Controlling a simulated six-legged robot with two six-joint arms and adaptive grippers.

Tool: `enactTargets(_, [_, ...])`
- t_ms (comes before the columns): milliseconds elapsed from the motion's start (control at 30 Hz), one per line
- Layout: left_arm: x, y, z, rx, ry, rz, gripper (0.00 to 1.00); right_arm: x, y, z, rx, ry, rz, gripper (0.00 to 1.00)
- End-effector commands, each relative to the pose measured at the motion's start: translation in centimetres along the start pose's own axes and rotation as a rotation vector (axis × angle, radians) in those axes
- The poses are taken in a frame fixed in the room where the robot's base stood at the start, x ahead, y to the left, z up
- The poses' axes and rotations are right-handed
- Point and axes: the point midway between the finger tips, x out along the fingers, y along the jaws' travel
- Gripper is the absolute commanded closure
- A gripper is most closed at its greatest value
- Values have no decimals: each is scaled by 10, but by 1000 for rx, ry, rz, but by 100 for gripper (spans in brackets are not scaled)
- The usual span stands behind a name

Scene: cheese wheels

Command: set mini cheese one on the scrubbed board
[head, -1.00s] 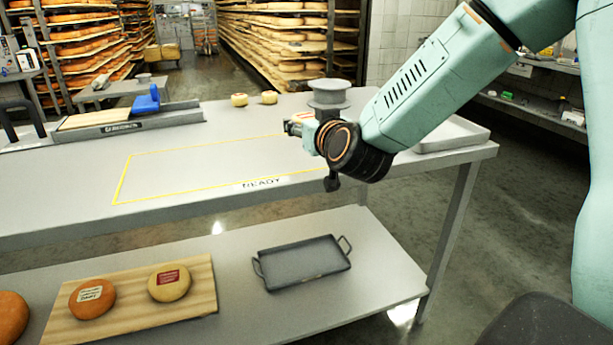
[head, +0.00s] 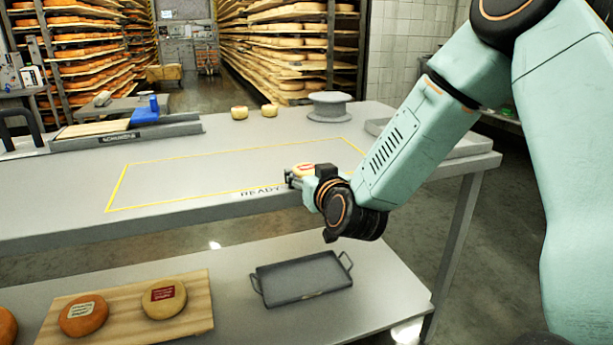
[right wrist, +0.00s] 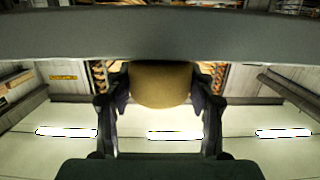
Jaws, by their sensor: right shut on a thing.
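My right gripper (head: 298,180) is shut on a small yellow cheese (head: 303,167) with a red label, near the front edge of the upper table, by the word READY. In the right wrist view the cheese (right wrist: 161,85) sits between the two fingers. A pale wooden board (head: 140,325) lies on the lower shelf, bearing an orange cheese (head: 84,316) and a yellow cheese with a red label (head: 164,299). I cannot tell whether this is the scrubbed board. Another wooden board (head: 90,129) lies at the table's back left. My left gripper is out of view.
Two small yellow cheeses (head: 240,113) and a grey round stand (head: 329,107) are at the table's back. A yellow outline (head: 114,188) marks a clear area. A grey handled tray (head: 302,279) lies on the lower shelf. The table's front edge overhangs the shelf.

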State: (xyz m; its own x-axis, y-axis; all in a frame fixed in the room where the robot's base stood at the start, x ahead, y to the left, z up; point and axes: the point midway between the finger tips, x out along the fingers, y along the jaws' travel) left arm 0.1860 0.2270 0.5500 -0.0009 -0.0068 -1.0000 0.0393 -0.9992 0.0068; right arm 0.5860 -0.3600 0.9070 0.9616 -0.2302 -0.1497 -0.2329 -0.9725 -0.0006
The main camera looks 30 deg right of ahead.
Motion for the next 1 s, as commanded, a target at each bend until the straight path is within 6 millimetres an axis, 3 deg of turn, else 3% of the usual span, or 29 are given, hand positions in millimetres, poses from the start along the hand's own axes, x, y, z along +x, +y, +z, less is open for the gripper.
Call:
enactTargets(167, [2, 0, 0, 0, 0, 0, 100, 0, 0, 4, 0, 0, 0, 80])
enactTargets(200, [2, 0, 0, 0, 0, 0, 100, 0, 0, 5, 0, -1, 0, 45])
enactTargets(467, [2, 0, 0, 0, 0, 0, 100, 0, 0, 4, 0, -1, 0, 23])
enactTargets(900, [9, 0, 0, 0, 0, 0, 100, 1, 0, 5, 1, 1, 0, 23])
enactTargets(1000, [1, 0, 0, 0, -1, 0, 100, -15, 0, 3, 4, -5, 1, 23])
